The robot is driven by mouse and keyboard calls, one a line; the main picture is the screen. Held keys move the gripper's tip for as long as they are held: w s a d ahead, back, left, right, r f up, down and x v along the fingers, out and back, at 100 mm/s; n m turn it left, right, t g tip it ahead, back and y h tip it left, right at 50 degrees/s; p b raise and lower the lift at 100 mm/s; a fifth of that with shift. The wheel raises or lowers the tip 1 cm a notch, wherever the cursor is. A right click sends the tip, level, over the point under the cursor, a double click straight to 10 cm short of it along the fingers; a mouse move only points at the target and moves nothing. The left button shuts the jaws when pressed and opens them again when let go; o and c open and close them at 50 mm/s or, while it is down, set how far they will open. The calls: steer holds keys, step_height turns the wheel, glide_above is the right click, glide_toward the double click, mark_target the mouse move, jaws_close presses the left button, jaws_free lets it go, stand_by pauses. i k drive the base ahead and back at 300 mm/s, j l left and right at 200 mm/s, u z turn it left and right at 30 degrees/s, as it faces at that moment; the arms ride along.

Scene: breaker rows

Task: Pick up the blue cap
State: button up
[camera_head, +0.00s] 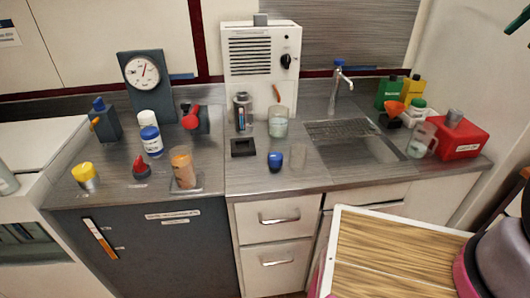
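A small blue cap-like piece (275,160) sits on the grey counter, in front of a clear beaker and left of a clear glass. It stands apart from both. I cannot tell for certain which blue piece is the cap of the task. My gripper is not clearly visible in this view.
A black square block (243,148) lies left of the blue piece. A beaker (278,122) stands behind it and a clear glass (298,156) beside it. The sink (365,150) is to the right. A wood-topped surface (385,255) fills the lower right.

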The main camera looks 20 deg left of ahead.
mark_target(275, 159)
steer(key=u, duration=1.15)
